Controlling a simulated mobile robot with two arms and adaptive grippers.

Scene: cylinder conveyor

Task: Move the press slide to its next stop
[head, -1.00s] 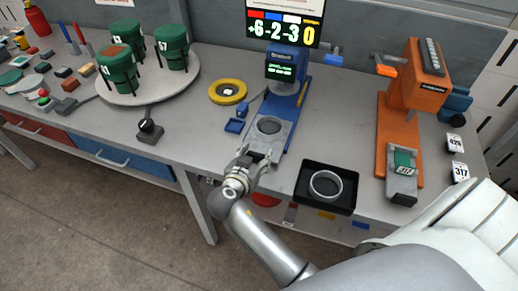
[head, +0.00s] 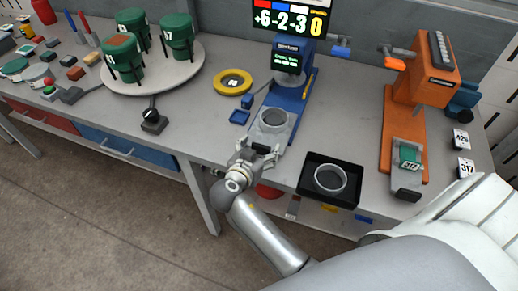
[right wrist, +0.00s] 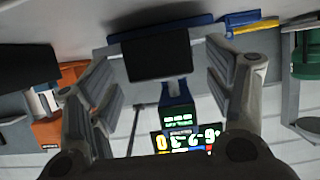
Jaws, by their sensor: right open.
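The blue press (head: 289,60) stands at the back middle of the bench, with a lit green-text screen. Its grey slide (head: 272,124), with a round dark recess, sits on the blue rail at the front end. My right gripper (head: 259,152) is at the slide's front edge, with its fingers spread. In the right wrist view, a dark block (right wrist: 156,56) lies between the two open fingers, with gaps on both sides. Whether a finger touches the slide cannot be told. My left gripper is not in view.
A black tray (head: 311,193) with a ring lies right of my gripper. A round platform (head: 155,85) with green canisters is at the left. A display (head: 290,18) reads +6-2-3 0.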

